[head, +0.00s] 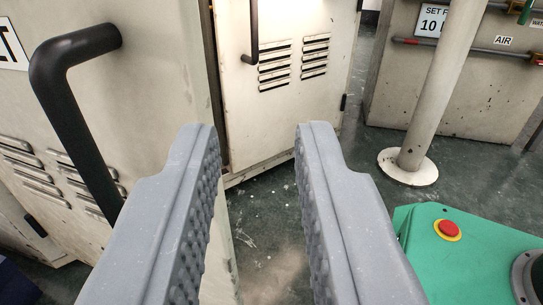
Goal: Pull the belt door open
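A cream panel with a black bar handle (78,125) and louvre slots fills the left side. A white sign (10,45) at its left edge is cut off, so its word cannot be read in full. Beyond it stands a second cream door (285,110) with louvres and its own black handle (253,30). A dark gap runs along this door's left edge. I cannot tell which of the two is the belt door. My gripper (260,130) is open and empty, its ridged grey fingers apart in front of the second door. The near handle is left of the left finger, apart from it.
A pale post (435,85) on a round white foot stands at the right. Behind it is a cabinet (400,80) with a "SET" sign, an "AIR" label and pipes. The dark green floor (360,165) is open between the second door and the post.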

